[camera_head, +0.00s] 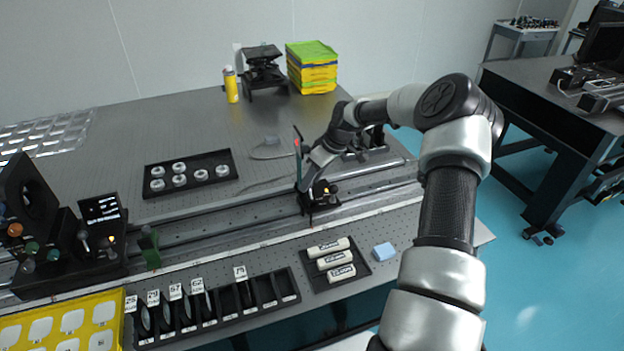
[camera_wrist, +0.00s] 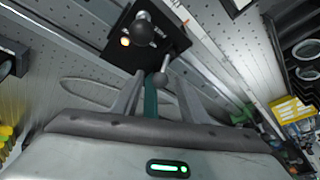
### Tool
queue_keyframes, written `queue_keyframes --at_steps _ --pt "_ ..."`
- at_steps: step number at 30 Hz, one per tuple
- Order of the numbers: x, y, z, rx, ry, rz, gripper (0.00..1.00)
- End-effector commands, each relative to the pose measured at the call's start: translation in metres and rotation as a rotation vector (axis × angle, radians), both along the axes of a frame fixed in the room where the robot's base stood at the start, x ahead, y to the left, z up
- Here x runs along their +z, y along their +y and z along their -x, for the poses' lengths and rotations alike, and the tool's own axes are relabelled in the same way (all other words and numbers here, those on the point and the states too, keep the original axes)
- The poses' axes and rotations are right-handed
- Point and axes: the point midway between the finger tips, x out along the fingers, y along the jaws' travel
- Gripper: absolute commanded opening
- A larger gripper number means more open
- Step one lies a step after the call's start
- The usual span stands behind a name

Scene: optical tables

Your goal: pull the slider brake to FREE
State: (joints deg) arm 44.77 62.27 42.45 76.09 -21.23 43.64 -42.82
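The slider (camera_head: 318,204) is a small black carriage on the long rail at the right of the table. In the wrist view its black plate (camera_wrist: 172,42) carries a dark ball knob (camera_wrist: 145,31) and a small amber light (camera_wrist: 125,41). A grey ball-ended lever (camera_wrist: 161,79) sticks out towards my gripper; I cannot tell which knob is the brake, and no FREE mark is readable. A teal upright plate (camera_wrist: 151,98) shows between my fingers. My gripper (camera_head: 308,182) is open over the slider, its fingers apart; contact with the lever is unclear.
The rail (camera_head: 220,226) runs along the table. A black post holder (camera_head: 70,250) stands at its left end. A black tray of white rings (camera_head: 188,172) lies behind the rail. A lens rack (camera_head: 215,310), a tray of white cylinders (camera_head: 335,262) and a blue block (camera_head: 383,251) lie in front.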

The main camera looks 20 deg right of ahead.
Motion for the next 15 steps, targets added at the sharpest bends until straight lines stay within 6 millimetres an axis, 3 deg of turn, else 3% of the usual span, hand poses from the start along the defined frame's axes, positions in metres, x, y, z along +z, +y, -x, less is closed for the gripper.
queue_keyframes --at_steps 1,8,15 --pt "0.0001 0.0 0.0 0.0 0.0 0.0 0.38" --pt "0.0003 0.0 0.0001 0.0 0.0 0.0 0.0" --pt "-0.0005 -0.0005 0.0019 0.0 -0.017 0.0 0.0"
